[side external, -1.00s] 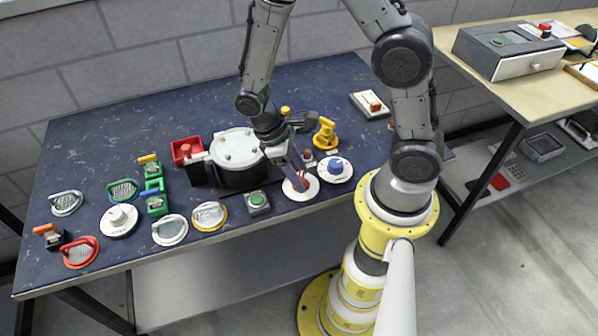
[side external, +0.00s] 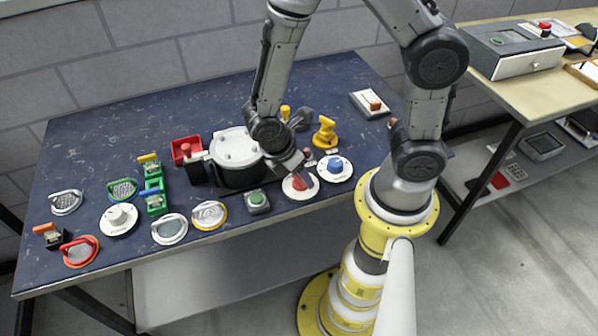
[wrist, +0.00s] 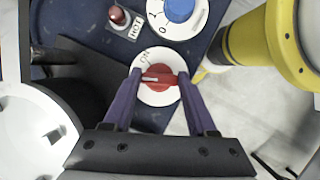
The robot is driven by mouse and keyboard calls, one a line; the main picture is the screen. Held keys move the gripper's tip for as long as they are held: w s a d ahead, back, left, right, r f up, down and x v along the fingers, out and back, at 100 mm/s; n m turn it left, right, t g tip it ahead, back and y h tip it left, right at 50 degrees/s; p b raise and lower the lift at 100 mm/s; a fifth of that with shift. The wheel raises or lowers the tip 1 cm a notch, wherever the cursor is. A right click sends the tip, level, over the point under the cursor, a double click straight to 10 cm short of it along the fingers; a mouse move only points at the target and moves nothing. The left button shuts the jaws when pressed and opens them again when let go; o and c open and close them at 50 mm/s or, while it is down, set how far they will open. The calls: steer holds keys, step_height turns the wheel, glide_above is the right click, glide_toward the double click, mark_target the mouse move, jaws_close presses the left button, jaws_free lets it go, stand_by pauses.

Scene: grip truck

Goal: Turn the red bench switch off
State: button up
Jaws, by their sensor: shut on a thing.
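The red bench switch is a red rotary knob (wrist: 157,78) on a round white dial (wrist: 151,97). A pale pointer line on the knob lies roughly level in the wrist view, and small dark lettering is on the dial's upper part. My gripper (wrist: 158,76) has its two purple fingers on either side of the knob, shut on it. In the side external view the white dial (side external: 291,194) is at the bench's front edge, with my gripper (side external: 302,177) over it. The wrist hides part of the knob there.
A blue knob (side external: 335,165) on a white dial is just right. A small red button (wrist: 119,17) stands close behind. A green button box (side external: 257,201) and a large white-lidded pot (side external: 237,148) are to the left. My yellow base is close on the right.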

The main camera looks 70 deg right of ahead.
steer(key=shift+n+t, duration=0.3)
steer(key=shift+n, duration=0.5)
steer(key=o, duration=1.4)
steer(key=shift+c, duration=0.2)
steer(key=shift+r, duration=0.15)
steer(key=v, duration=1.3)
steer(key=shift+a+r, duration=0.25)
